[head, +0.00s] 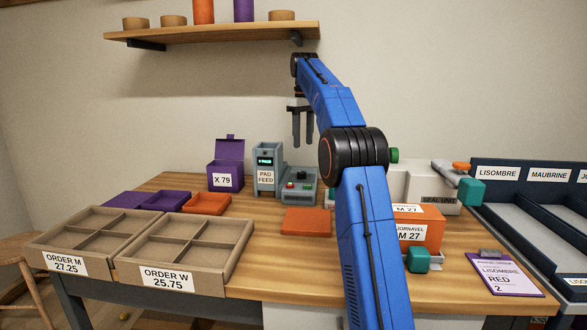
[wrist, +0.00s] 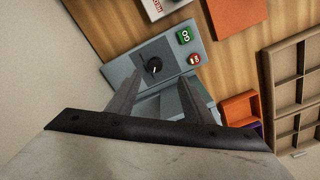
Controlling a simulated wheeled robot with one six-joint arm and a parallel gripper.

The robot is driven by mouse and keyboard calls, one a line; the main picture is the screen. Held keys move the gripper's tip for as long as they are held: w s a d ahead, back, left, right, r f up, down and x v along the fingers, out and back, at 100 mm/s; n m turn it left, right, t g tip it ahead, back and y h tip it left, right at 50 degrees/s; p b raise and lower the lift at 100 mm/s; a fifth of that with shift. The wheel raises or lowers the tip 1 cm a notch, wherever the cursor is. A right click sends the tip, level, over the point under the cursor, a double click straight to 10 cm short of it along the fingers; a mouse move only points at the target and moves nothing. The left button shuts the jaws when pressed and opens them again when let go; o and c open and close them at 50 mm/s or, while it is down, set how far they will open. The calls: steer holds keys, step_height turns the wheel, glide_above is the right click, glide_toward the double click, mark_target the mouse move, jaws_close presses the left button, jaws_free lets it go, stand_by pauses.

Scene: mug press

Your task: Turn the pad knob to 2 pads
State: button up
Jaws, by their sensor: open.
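The black pad knob (wrist: 153,66) sits on a grey-blue control panel (wrist: 128,68) in the wrist view, with a pale pointer mark I cannot read against any numbers. In the head view the panel (head: 299,197) stands right of the pad feed tower (head: 268,155), which has a lit green display too small to read. My gripper (head: 303,143) is open and empty, pointing down above the panel. In the wrist view its fingers (wrist: 161,78) are spread, with the knob showing between and beyond their tips.
An orange pad (head: 306,221) lies in front of the panel. A purple box (head: 226,177) stands left of the tower. Divided order trays (head: 185,246) fill the front left. A sealing machine (head: 430,187) stands at the right, and a shelf (head: 215,32) hangs above.

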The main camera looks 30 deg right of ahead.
mark_target(302, 172)
steer(key=f, duration=0.4)
steer(key=w+f, duration=0.1)
steer(key=f, duration=0.7)
steer(key=shift+w+d+f, duration=0.2)
steer(key=shift+w+f, duration=0.1)
steer(key=shift+w, duration=0.05)
steer(key=c, duration=1.1)
